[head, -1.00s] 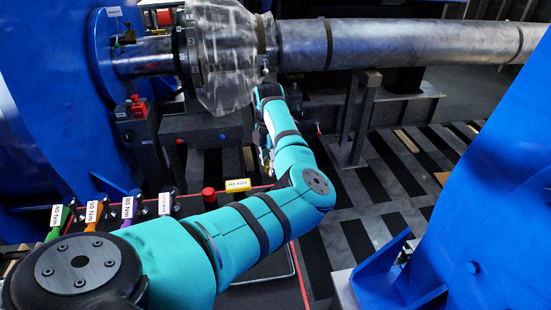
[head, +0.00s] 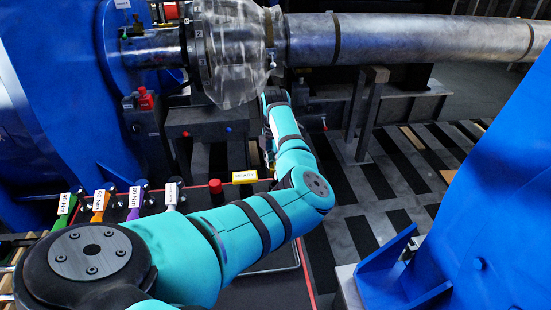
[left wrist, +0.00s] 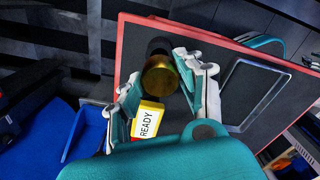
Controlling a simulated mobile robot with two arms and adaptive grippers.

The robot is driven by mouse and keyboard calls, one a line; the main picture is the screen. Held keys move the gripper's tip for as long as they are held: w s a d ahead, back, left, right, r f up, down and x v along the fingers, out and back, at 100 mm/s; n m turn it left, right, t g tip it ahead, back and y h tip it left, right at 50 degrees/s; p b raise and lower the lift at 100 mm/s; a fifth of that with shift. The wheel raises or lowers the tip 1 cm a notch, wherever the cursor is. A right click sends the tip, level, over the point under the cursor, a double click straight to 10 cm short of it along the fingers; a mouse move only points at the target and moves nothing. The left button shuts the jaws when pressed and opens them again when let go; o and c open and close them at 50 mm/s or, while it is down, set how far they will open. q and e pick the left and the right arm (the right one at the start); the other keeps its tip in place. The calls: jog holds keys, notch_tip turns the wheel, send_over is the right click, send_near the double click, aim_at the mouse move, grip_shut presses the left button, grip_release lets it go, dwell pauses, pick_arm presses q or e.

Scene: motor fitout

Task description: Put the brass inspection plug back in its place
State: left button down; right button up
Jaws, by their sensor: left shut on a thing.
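The brass inspection plug (left wrist: 160,76) is a gold-brown cylinder, seen between the two fingers of my left gripper (left wrist: 156,72) in the left wrist view. The gripper is shut on it. A dark round shape (left wrist: 158,46) shows just beyond the plug; I cannot tell what it is or whether they touch. In the head view my left gripper (head: 266,150) hangs down under the wrist, mostly hidden by my own arm, and I cannot make out the plug there. The plug's place is not clearly identifiable. My right gripper is not in view.
Several coloured tagged tools (head: 134,200) stand at left. A steel shaft (head: 410,38) with a clear cover (head: 235,60) crosses above. Blue housings flank the arm.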

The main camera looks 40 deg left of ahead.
pick_arm(q)
jog(key=shift+f, duration=0.6)
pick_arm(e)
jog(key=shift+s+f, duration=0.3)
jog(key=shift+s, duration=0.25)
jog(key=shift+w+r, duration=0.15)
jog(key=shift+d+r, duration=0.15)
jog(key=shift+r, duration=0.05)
pick_arm(q)
jog(key=shift+p, duration=0.8)
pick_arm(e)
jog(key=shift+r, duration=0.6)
pick_arm(q)
jog(key=shift+f+b, duration=0.85)
jog(key=shift+f, duration=0.9)
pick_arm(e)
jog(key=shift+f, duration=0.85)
pick_arm(q)
jog(key=c, duration=0.8)
grip_release()
jog(key=shift+c, duration=0.2)
jog(key=shift+o, duration=0.5)
